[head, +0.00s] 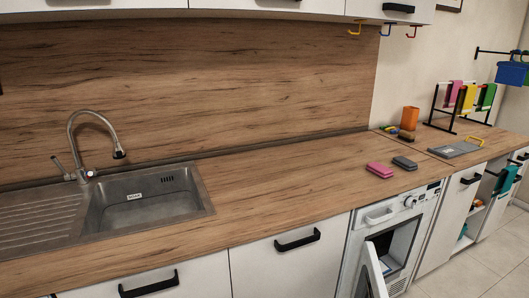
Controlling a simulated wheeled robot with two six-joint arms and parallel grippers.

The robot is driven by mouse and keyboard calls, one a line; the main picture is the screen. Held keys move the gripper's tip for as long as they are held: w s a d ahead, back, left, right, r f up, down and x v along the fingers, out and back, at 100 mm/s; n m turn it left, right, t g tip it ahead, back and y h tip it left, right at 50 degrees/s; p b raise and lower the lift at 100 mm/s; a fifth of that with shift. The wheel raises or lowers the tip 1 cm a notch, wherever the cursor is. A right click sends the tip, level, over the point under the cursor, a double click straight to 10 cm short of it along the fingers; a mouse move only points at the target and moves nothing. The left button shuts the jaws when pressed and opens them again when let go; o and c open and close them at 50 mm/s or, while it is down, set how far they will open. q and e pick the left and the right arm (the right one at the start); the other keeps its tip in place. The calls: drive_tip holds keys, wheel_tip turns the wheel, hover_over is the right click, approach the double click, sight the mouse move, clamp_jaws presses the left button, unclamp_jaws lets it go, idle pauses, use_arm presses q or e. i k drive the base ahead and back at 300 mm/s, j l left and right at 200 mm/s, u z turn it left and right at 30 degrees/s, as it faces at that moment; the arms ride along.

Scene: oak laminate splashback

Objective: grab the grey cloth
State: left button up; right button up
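A small folded dark grey cloth (404,163) lies flat on the wooden worktop (270,200), at the right above the open appliance. A folded pink cloth (380,170) lies just to its left, with a small gap between them. Neither of my grippers is in view, and nothing touches the grey cloth.
A white front-loading appliance (378,217) stands below with its door (373,272) open. Behind the cloths are an orange container (409,118) and small coloured items. A grey flat item (455,149) with a yellow handle and a rack of coloured cloths (463,97) stand right. A sink (145,200) is left; the middle worktop is clear.

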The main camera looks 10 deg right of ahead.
sight(403, 162)
drive_tip(key=i+l, duration=0.1)
drive_tip(key=l, duration=0.7)
drive_tip(key=i+l+u, duration=0.15)
drive_tip(key=l, duration=1.45)
drive_tip(key=i+l, duration=0.1)
drive_tip(key=l, duration=0.5)
drive_tip(key=i+l+u, duration=0.15)
drive_tip(key=l, duration=0.45)
drive_tip(key=i+l, duration=0.1)
drive_tip(key=l, duration=0.5)
drive_tip(key=i+l+u, duration=0.1)
drive_tip(key=l, duration=0.55)
